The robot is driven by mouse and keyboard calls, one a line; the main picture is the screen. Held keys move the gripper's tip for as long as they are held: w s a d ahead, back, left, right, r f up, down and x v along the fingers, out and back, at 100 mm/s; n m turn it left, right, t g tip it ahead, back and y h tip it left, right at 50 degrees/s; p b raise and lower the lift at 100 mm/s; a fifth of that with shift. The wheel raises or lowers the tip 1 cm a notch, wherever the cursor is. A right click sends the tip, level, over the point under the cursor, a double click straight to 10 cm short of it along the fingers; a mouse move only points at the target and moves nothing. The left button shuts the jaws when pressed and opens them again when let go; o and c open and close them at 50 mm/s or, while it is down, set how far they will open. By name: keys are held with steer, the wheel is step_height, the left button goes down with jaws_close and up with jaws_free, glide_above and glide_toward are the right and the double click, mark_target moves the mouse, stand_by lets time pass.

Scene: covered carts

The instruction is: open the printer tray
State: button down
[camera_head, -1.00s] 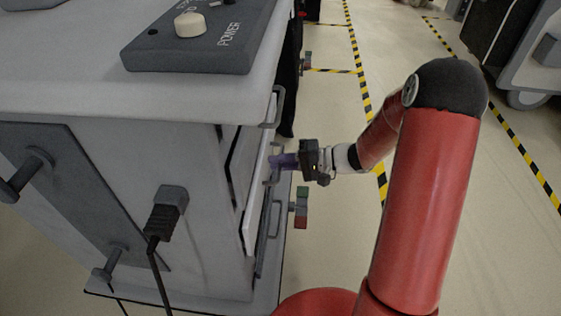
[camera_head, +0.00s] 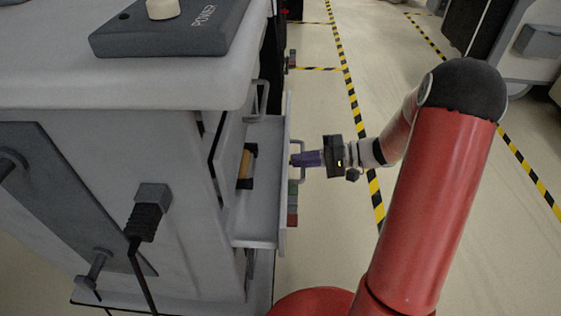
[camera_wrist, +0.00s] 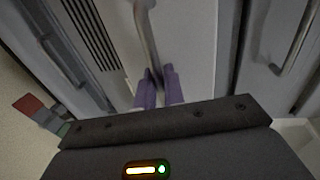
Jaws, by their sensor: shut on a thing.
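The printer tray (camera_head: 262,215) is a light grey drawer that stands pulled out from the right side of the grey cart in the head view. A brown and black item (camera_head: 246,167) lies inside it near the cart. My gripper (camera_head: 296,160) has purple fingers and is shut on the tray's handle (camera_head: 301,165) at the outer face of the drawer front. In the wrist view the fingers (camera_wrist: 158,92) close around the lower end of the handle bar (camera_wrist: 146,40). The exact finger contact is blurred.
The cart top (camera_head: 170,85) bears a dark box marked POWER (camera_head: 175,28). A black plug with a cable (camera_head: 148,212) is on the cart's near side. Another handle (camera_head: 261,98) sits above the tray. Open floor with striped tape (camera_head: 350,95) lies right of the cart.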

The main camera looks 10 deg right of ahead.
steer(key=f+v, duration=0.1)
steer(key=v, duration=0.7)
steer(key=shift+d+f+b, duration=0.3)
steer(key=shift+d+b, duration=0.1)
steer(key=shift+b, duration=0.05)
steer(key=c, duration=1.7)
jaws_free()
steer(key=v, duration=0.7)
steer(key=shift+s+d+r, duration=0.15)
steer(key=shift+d, duration=0.2)
